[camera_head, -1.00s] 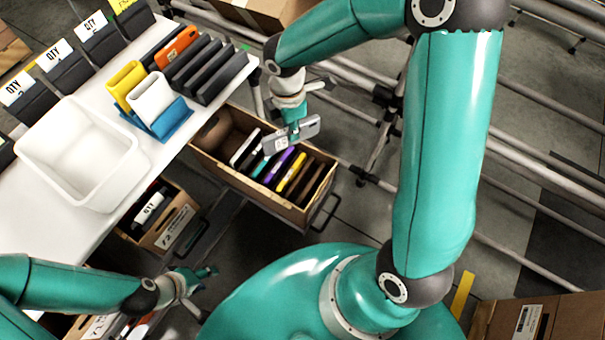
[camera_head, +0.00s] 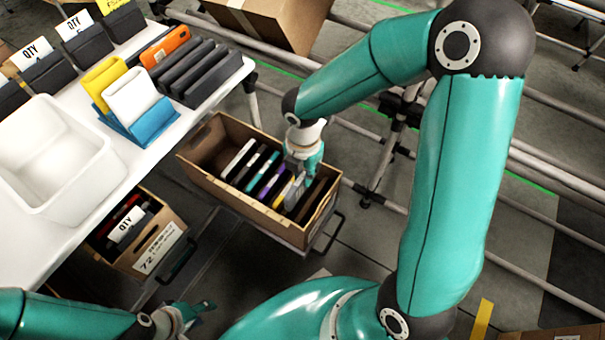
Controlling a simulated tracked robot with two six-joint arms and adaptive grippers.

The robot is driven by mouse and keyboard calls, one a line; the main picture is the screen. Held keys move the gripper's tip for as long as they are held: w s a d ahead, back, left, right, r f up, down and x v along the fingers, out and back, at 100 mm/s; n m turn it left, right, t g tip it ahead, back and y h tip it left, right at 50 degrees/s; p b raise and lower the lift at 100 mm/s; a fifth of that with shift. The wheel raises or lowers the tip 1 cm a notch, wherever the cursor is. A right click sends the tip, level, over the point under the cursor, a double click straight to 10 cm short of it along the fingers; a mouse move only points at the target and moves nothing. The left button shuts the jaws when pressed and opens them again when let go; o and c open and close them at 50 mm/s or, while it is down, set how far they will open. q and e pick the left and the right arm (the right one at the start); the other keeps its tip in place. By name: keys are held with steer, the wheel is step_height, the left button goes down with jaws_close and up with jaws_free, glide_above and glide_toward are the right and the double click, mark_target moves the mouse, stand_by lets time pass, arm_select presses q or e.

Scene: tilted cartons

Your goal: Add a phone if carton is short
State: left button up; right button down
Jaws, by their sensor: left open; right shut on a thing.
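An open brown carton (camera_head: 285,232) stands tilted in the middle of the view. A row of phones stands on edge inside it, among them a white one (camera_head: 238,158), a purple one (camera_head: 270,180) and a yellow one (camera_head: 283,193). My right gripper (camera_head: 303,170) reaches down into the carton's right part. It is shut on a grey phone (camera_head: 297,190), which is partly hidden and now stands in the row beside the yellow phone. I cannot tell whether it touches the carton's floor. My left gripper (camera_head: 202,310) is open and empty at the lower left, apart from the cartons.
A white table (camera_head: 20,225) at the left carries a white bin (camera_head: 60,165), a blue holder (camera_head: 150,120) with yellow and white phones, and a dark rack (camera_head: 205,75) with an orange phone. A second carton (camera_head: 155,235) sits below the table. Metal rails run behind.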

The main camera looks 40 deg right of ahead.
steer(key=shift+f+b, duration=2.05)
steer(key=shift+f, duration=0.25)
steer(key=shift+f+b, duration=1.55)
steer(key=shift+f, duration=0.6)
steer(key=shift+f, duration=0.25)
steer(key=c, duration=1.1)
jaws_free()
step_height(320, 180, up, 12)
steer(key=shift+w+f, duration=0.1)
